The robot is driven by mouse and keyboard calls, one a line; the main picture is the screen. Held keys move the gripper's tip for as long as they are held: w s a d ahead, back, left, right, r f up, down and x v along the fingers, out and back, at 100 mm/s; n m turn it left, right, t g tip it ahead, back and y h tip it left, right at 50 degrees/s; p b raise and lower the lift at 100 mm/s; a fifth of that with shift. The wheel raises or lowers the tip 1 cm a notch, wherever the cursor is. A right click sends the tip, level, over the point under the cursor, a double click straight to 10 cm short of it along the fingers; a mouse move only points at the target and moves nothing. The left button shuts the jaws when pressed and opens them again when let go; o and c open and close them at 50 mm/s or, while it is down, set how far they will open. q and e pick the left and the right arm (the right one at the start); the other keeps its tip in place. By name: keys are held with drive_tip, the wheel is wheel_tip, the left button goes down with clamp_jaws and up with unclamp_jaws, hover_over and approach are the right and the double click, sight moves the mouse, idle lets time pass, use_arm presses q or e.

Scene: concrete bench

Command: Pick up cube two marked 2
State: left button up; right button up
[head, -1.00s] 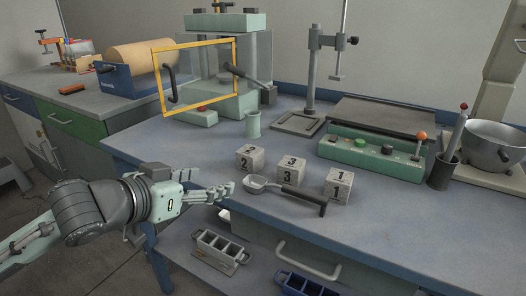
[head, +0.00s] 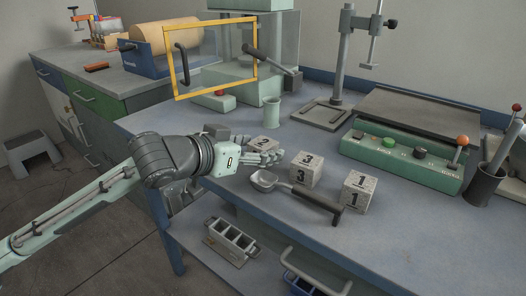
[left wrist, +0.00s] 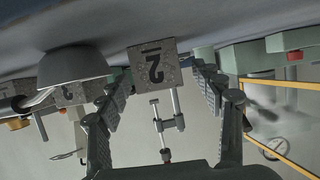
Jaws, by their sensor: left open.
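Cube two (head: 263,142), a speckled grey block marked 2, stands on the blue bench top. In the head view my left gripper (head: 268,156) is in front of it and hides its lower part. In the left wrist view, which is turned upside down, the cube (left wrist: 153,64) shows its 2 face between the tips of my open left fingers (left wrist: 158,78). I cannot tell whether either finger touches it. Cube three (head: 305,171) and cube one (head: 358,192) stand to its right. My right gripper is out of view.
A metal scoop (head: 264,181) with a dark handle lies in front of the cubes, close to my left gripper. A green cup (head: 271,113) stands behind cube two. A yellow-framed guard (head: 174,72) and a green control box (head: 400,160) stand farther back.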

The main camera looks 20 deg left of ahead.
use_arm(q)
drive_tip(key=shift+x, duration=0.95)
drive_tip(key=shift+c, duration=0.3)
drive_tip(key=c, duration=1.4)
